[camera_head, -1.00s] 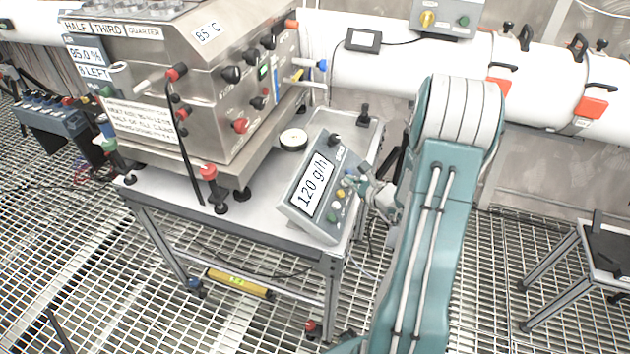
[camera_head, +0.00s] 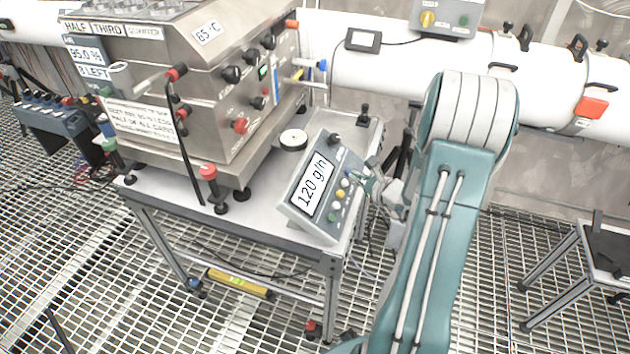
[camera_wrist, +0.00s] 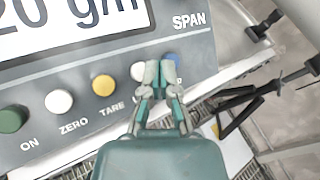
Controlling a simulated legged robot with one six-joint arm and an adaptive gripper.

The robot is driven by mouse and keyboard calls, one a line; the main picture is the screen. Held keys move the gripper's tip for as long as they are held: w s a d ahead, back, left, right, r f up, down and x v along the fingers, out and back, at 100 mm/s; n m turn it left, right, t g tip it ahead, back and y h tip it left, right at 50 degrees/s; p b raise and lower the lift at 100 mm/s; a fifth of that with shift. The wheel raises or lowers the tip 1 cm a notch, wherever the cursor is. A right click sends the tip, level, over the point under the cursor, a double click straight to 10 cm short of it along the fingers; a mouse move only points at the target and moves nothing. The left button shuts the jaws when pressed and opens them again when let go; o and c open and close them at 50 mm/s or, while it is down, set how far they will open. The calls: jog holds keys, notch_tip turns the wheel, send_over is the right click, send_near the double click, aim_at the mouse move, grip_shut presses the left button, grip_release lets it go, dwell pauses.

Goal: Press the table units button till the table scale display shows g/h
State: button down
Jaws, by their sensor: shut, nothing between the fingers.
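The table scale console (camera_head: 300,217) sits tilted on the table's right front corner. Its display (camera_head: 313,186) reads 120 g/h; the wrist view shows part of that reading. In the wrist view, a green ON button (camera_wrist: 11,119), a white ZERO button (camera_wrist: 59,102) and a yellow TARE button (camera_wrist: 103,82) show. A white button (camera_wrist: 137,71) and a blue button (camera_wrist: 173,60) are partly hidden behind my fingers, their labels covered. My gripper (camera_wrist: 161,72) is shut and empty, its tips over the area between these two buttons. I cannot tell whether it touches either.
The large steel machine (camera_head: 205,130) stands left of the console on the same table (camera_head: 180,190). A white pipe (camera_head: 385,65) runs along the back. A lower dark-topped table (camera_head: 605,245) stands at right.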

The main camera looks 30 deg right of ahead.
jog(key=shift+s+d+r, duration=0.3)
jog(key=shift+s+r, duration=0.05)
jog(key=shift+r, duration=0.25)
jog(key=shift+s+d+r, duration=0.25)
jog(key=shift+s+r, duration=0.05)
jog(key=shift+r, duration=0.35)
jog(key=shift+s+d+r, duration=0.3)
jog(key=shift+s+r, duration=0.05)
jog(key=shift+r, duration=0.25)
jog(key=s+a+r+n+g+y, duration=0.1)
jog(key=a+r+n+g+y, duration=0.15)
jog(key=a+n, duration=0.4)
jog(key=s+a+r+n+g+y, duration=0.15)
jog(key=a+r+n, duration=0.25)
jog(key=a, duration=0.5)
jog(key=s+a+r+n+g+y, duration=0.1)
jog(key=a+r+n+g+y, duration=0.15)
jog(key=a+n, duration=0.4)
jog(key=s+a+r+n+g+h, duration=0.1)
jog(key=s+a+r+n+h, duration=0.2)
jog(key=s+n, duration=0.4)
jog(key=s+a+r+n+g+h, duration=0.1)
jog(key=s+a+r+n+h, duration=0.2)
jog(key=s+n, duration=0.4)
jog(key=shift+s+a+r+h, duration=0.25)
jog(key=shift+a+r+h, duration=0.15)
jog(key=shift+r+h, duration=0.5)
